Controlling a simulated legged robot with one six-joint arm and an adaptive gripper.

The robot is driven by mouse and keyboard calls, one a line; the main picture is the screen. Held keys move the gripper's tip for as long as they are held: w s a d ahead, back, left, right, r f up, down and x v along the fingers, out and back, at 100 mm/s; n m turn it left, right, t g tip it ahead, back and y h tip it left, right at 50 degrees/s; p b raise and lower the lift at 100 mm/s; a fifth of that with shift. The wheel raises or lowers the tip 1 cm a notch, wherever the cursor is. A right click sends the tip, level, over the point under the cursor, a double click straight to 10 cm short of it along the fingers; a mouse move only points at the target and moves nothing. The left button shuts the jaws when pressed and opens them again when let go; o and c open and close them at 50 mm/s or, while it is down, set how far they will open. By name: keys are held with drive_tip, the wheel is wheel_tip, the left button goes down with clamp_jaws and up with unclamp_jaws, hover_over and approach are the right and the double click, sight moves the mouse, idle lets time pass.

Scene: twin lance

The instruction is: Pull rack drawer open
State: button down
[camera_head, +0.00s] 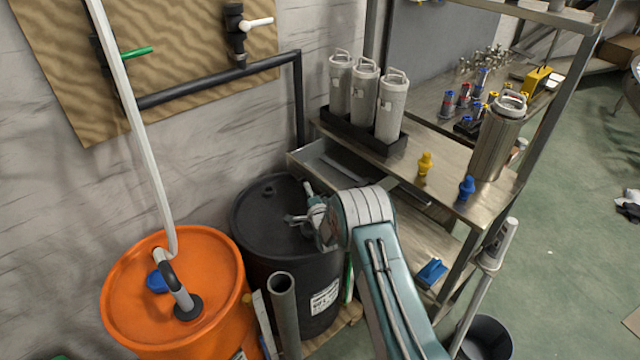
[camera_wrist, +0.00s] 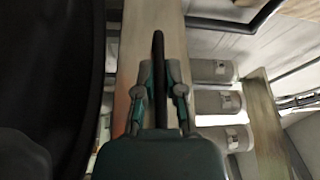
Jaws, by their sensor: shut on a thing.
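The rack drawer (camera_head: 325,160) is a grey metal tray under the rack's upper shelf. It stands partly out, and its inside shows beside the black drum. My gripper (camera_head: 307,212) is at the drawer's front, above the drum lid, and my arm hides part of the drawer. In the wrist view, my gripper (camera_wrist: 159,85) is shut on the dark drawer handle (camera_wrist: 158,48), which runs between the two fingers. The pale drawer front (camera_wrist: 145,25) shows behind it. The handle is hidden by my gripper in the head view.
A black drum (camera_head: 262,205) stands close below my gripper, with an orange drum (camera_head: 150,290) to its left. Several grey canisters (camera_head: 365,95) stand in a black tray on the shelf. A yellow fitting (camera_head: 425,164), a blue fitting (camera_head: 466,188) and a steel flask (camera_head: 500,140) stand nearby.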

drive_tip(key=shift+s+a+f, duration=0.35)
drive_tip(key=shift+s+a, duration=0.25)
drive_tip(key=shift+a, duration=0.1)
drive_tip(key=c, duration=0.7)
unclamp_jaws()
drive_tip(key=shift+w, duration=0.1)
drive_tip(key=shift+r, duration=0.1)
drive_tip(key=v, duration=1.2)
drive_tip(key=shift+a, duration=0.1)
